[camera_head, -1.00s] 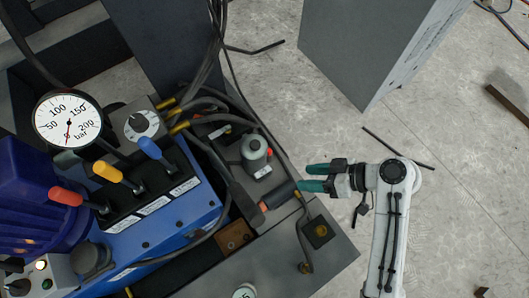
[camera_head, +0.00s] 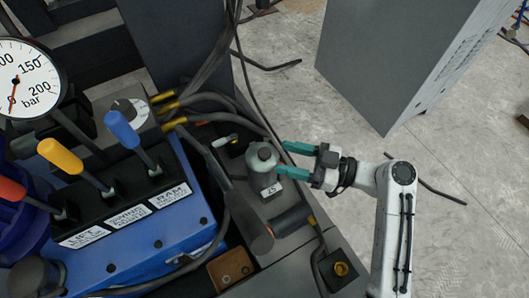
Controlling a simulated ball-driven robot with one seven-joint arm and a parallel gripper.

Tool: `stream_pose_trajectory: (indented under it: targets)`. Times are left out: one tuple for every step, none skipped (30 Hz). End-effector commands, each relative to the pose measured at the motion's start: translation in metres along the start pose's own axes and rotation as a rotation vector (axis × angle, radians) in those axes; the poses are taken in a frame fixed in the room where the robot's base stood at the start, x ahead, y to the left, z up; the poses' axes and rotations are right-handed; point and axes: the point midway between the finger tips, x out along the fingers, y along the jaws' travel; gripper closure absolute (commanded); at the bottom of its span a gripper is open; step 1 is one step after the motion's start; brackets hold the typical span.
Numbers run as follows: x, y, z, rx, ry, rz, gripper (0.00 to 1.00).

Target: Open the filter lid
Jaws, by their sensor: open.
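A small grey canister with a rounded knob on top (camera_head: 263,165) stands on the dark machine bed and appears to be the filter with its lid. It has a white label on its lower front. It stands upright, and the top looks closed. My gripper (camera_head: 283,158) has teal fingers and reaches in from the right. The fingers are spread apart, with nothing between them, and their tips are just right of the canister. I cannot tell whether they touch it.
A dark thick cylinder (camera_head: 292,221) lies just below the gripper. Hoses with brass fittings (camera_head: 175,124) run behind and left of the canister. A blue valve block (camera_head: 150,235) with colored levers and a pressure gauge (camera_head: 20,80) are left. A grey cabinet (camera_head: 400,60) stands behind.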

Motion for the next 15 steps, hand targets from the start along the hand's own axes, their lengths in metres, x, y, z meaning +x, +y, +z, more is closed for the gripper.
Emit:
stream_pose_trajectory:
  targets:
    - [0.011, -0.001, 0.003, -0.002, 0.0, -0.004, 0.46]
    - [0.016, -0.001, 0.003, -0.002, 0.0, -0.005, 0.46]
    - [0.024, -0.001, 0.002, -0.002, 0.0, -0.004, 0.46]
    - [0.028, -0.001, 0.002, -0.001, 0.0, -0.004, 0.46]
    - [0.033, -0.001, 0.002, -0.001, 0.0, -0.003, 0.46]
    - [0.039, -0.001, 0.002, -0.001, 0.0, -0.004, 0.46]
    - [0.043, -0.001, 0.002, -0.001, -0.001, -0.003, 0.46]
    - [0.047, 0.0, 0.002, -0.001, -0.001, -0.002, 0.46]
    - [0.051, 0.0, 0.002, -0.001, -0.001, -0.002, 0.46]
    - [0.053, 0.0, 0.001, -0.001, -0.001, -0.002, 0.46]
    - [0.056, 0.0, 0.001, -0.001, -0.001, -0.001, 0.46]
    - [0.059, 0.0, 0.001, -0.001, 0.0, -0.001, 0.46]
    - [0.06, -0.001, 0.001, 0.0, -0.001, -0.001, 0.46]
    - [0.061, -0.001, 0.001, 0.0, -0.001, -0.001, 0.46]
    - [0.062, -0.001, 0.001, 0.0, -0.001, -0.001, 0.46]
